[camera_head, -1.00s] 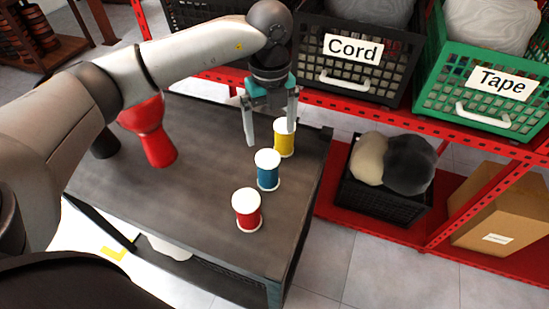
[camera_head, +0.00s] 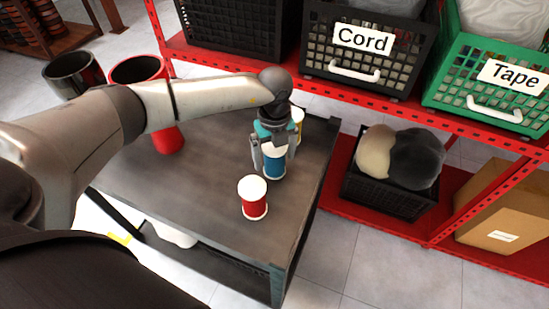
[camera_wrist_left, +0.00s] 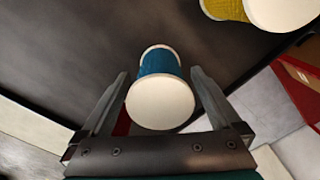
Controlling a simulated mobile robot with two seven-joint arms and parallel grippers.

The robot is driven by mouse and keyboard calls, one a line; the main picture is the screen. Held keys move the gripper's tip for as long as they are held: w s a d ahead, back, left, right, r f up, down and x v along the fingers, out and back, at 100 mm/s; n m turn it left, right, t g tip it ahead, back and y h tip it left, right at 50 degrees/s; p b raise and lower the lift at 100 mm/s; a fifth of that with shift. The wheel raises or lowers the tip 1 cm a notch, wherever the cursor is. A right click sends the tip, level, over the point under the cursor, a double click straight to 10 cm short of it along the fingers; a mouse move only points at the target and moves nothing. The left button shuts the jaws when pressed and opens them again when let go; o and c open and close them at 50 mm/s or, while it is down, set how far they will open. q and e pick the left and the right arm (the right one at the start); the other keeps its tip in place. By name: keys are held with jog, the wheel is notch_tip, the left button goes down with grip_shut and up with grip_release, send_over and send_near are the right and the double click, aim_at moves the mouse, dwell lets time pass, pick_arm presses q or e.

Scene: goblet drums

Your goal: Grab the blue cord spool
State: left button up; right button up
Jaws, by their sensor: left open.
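The blue cord spool (camera_head: 273,164) stands upright on the dark table between a yellow spool and a red spool. My left gripper (camera_head: 274,160) is open and low over it, with a finger to either side of the spool. In the left wrist view the blue spool (camera_wrist_left: 160,85), with its white end discs, lies between the two open fingers (camera_wrist_left: 160,98), with a gap on each side. My right gripper is in neither view.
The red spool (camera_head: 253,198) stands nearer me and the yellow spool (camera_head: 298,122) just behind, partly hidden by my gripper. A red goblet drum (camera_head: 168,138) and a dark drum (camera_head: 72,74) are at the left. A red shelf with Cord (camera_head: 364,62) and Tape (camera_head: 490,95) crates is behind.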

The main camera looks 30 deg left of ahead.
pick_arm(q)
jog(key=shift+f, duration=0.25)
jog(key=c, duration=1.4)
jog(key=shift+r, duration=0.1)
